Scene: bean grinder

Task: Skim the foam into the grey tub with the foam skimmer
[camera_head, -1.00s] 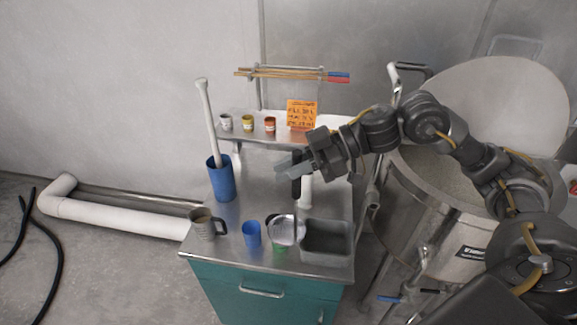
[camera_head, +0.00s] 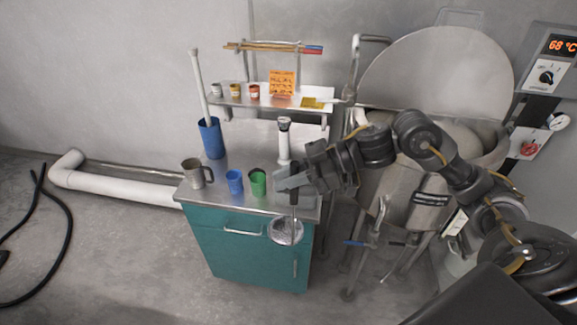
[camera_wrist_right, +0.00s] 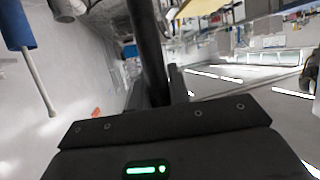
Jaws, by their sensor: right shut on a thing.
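My right gripper (camera_head: 290,184) is shut on the foam skimmer (camera_head: 286,231) by its dark handle. The skimmer hangs down from it, its round perforated metal disc in front of the teal cabinet front, below the top's edge. In the right wrist view the dark handle (camera_wrist_right: 149,50) runs up from the gripper. The grey tub is mostly or wholly hidden behind my right gripper at the cabinet's right end. The large steel kettle (camera_head: 405,205) stands to the right, partly behind my right arm, its round lid raised. I cannot make out foam in it. My left gripper is not in view.
The cabinet top (camera_head: 222,200) holds a grey mug (camera_head: 196,174), a blue cup (camera_head: 234,182), a green cup (camera_head: 258,183), a blue holder (camera_head: 211,140) and a white cylinder (camera_head: 284,145). A raised shelf (camera_head: 245,101) stands behind. Pipes and valves (camera_head: 375,235) stand right of the cabinet.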

